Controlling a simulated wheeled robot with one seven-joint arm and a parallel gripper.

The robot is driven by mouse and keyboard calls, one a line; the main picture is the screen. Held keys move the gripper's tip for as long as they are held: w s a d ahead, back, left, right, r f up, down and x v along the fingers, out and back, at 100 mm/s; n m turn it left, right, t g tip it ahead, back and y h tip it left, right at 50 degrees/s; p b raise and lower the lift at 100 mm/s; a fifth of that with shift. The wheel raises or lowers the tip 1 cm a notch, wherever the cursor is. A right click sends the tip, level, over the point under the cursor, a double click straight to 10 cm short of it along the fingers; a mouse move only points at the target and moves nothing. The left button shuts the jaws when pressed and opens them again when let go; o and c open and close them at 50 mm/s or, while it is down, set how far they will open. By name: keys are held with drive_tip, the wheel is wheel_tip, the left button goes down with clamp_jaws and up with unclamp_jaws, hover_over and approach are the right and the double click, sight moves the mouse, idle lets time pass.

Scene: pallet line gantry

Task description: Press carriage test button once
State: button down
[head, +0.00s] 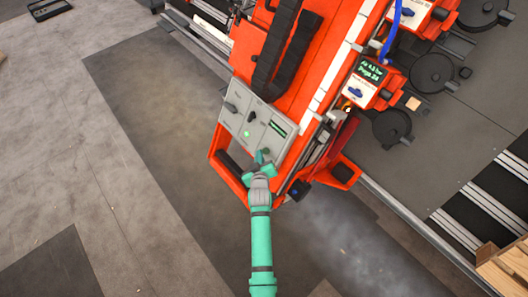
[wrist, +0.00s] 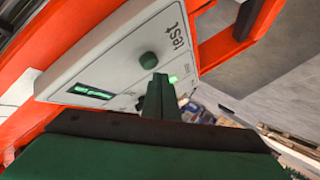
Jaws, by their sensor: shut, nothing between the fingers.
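The test button is a round dark green button (wrist: 148,60) on a pale grey control panel (wrist: 115,60). The word "test" is printed beside it in the wrist view. The panel also shows in the head view (head: 238,120), on an orange carriage (head: 258,55). My gripper (wrist: 160,77) is shut and empty, its green fingertips just below the button in the wrist view. I cannot tell whether they touch it. In the head view my gripper (head: 264,156) is over the panel's lower edge, and I cannot make out the button there.
The panel has a lit green display (head: 278,128), a green light (head: 246,134) and dark knobs. An orange frame bar (head: 228,172) runs below the panel. Blue-knobbed orange units (head: 364,85) stand to the right.

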drive_tip(key=s+a+r, duration=0.2)
drive_tip(key=a, duration=0.1)
drive_tip(key=shift+s+a+r, duration=0.2)
drive_tip(key=shift+s+a, duration=0.05)
drive_tip(key=shift+s, duration=0.05)
idle(0.3)
idle(0.7)
